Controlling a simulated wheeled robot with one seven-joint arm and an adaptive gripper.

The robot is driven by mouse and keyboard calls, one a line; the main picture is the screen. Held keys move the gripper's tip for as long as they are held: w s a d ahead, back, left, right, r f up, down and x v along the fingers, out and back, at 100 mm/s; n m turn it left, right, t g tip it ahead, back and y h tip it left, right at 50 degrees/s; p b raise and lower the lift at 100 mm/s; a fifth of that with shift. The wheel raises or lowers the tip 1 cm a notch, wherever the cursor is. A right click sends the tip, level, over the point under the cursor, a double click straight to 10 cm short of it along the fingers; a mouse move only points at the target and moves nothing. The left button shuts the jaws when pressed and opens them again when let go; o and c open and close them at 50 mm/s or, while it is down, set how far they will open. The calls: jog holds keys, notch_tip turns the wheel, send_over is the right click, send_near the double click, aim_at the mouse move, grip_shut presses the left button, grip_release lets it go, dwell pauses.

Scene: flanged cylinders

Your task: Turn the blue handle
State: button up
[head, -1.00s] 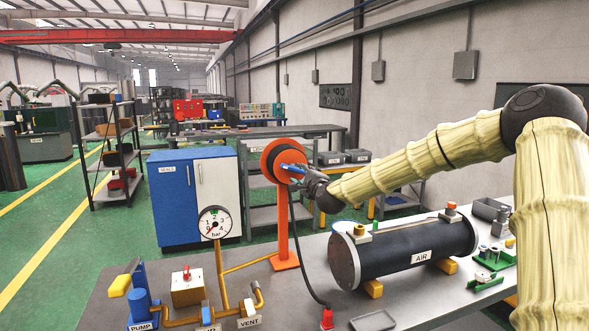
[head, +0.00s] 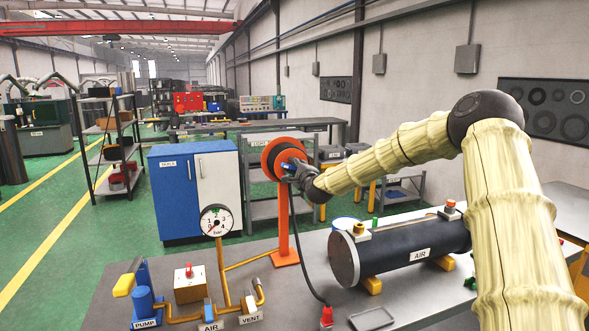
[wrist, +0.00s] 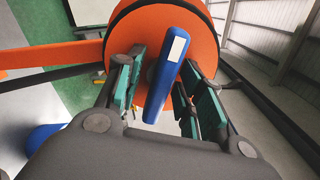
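The blue handle (wrist: 168,70) is a bar with a white patch, standing in front of the orange disc (wrist: 125,22) in the wrist view. It is slightly tilted there. My gripper (wrist: 162,60) is open, with one teal-padded finger on each side of the handle and visible gaps to both. In the head view, my gripper (head: 291,168) is at the front of the orange disc (head: 270,157), which has a dark centre and stands on an orange post.
A dark AIR cylinder (head: 415,250) lies on the bench (head: 290,305), below my arm. A pressure gauge (head: 217,221) on yellow piping stands left of the post. A black hose (head: 300,262) runs down from the disc to a red fitting (head: 326,316).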

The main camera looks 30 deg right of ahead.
jog(key=c, duration=0.8)
